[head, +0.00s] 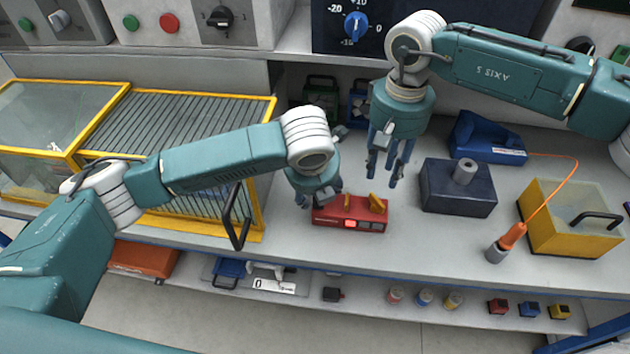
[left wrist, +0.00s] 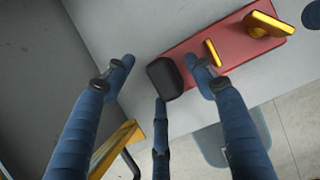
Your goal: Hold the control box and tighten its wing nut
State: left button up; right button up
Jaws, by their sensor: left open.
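The red control box (head: 330,216) lies on the workbench in the middle of the head view, with a lit red square on its front. A yellow wing nut (head: 378,203) stands on its right part, and a narrow yellow piece sits left of it. In the left wrist view the box (left wrist: 228,42) and wing nut (left wrist: 268,24) are at the upper right. My left gripper (head: 318,200) is at the box's left end, open, with its fingers (left wrist: 164,68) spread; one overlaps the box's near end in view. I cannot tell whether it touches. My right gripper (head: 388,172) is open and empty above and behind the box.
A dark blue block (head: 455,197) with a grey cylinder stands right of the box. A yellow-framed slatted cover (head: 258,170) is at left.

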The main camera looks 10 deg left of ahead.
pick_arm(q)
jog(key=shift+w+f, duration=0.15)
jog(key=shift+f, duration=0.25)
jog(key=shift+c, duration=0.5)
